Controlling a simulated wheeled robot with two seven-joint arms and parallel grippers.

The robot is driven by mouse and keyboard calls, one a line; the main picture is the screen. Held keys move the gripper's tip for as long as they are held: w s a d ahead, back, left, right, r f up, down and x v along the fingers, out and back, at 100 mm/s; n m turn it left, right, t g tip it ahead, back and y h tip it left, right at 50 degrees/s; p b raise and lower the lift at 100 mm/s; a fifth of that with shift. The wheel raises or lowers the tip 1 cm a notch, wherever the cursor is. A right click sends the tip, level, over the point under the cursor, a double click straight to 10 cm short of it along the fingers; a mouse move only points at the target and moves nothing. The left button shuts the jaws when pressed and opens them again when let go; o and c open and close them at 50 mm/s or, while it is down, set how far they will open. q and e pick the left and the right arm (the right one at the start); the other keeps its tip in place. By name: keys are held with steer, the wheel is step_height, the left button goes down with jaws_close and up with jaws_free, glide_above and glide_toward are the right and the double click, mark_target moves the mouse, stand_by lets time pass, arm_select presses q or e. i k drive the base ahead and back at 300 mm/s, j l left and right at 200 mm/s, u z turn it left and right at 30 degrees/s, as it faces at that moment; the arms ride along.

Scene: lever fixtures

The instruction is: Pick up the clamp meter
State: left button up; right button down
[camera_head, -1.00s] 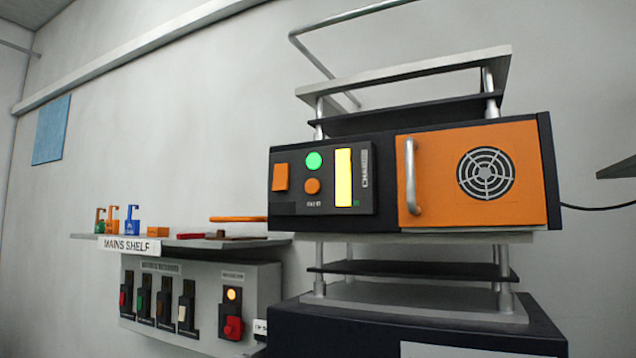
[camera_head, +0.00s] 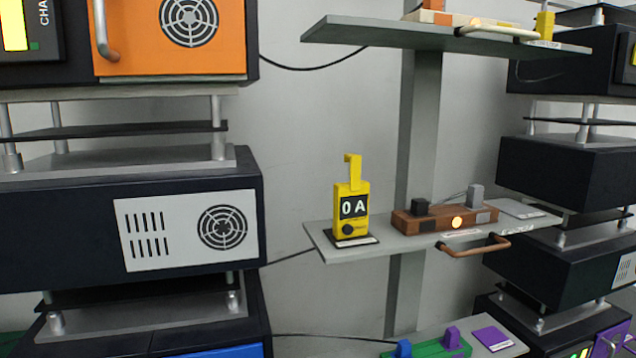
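The clamp meter (camera_head: 350,208) is yellow with a dark display reading "0 A", a black dial and a hook-shaped jaw on top. It stands upright on a dark base with a pale label, at the left end of the grey middle shelf (camera_head: 400,243). Nothing covers it. Neither of my grippers shows in the head view.
Right of the meter, a brown block (camera_head: 430,219) with a lit orange lamp sits on the shelf, and a copper-coloured handle (camera_head: 475,246) juts out in front. An upper shelf (camera_head: 375,33) overhangs. Stacked dark cabinets (camera_head: 80,235) stand left, others (camera_head: 555,170) right.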

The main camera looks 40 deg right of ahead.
mark_target(351, 199)
steer(key=z, duration=1.5)
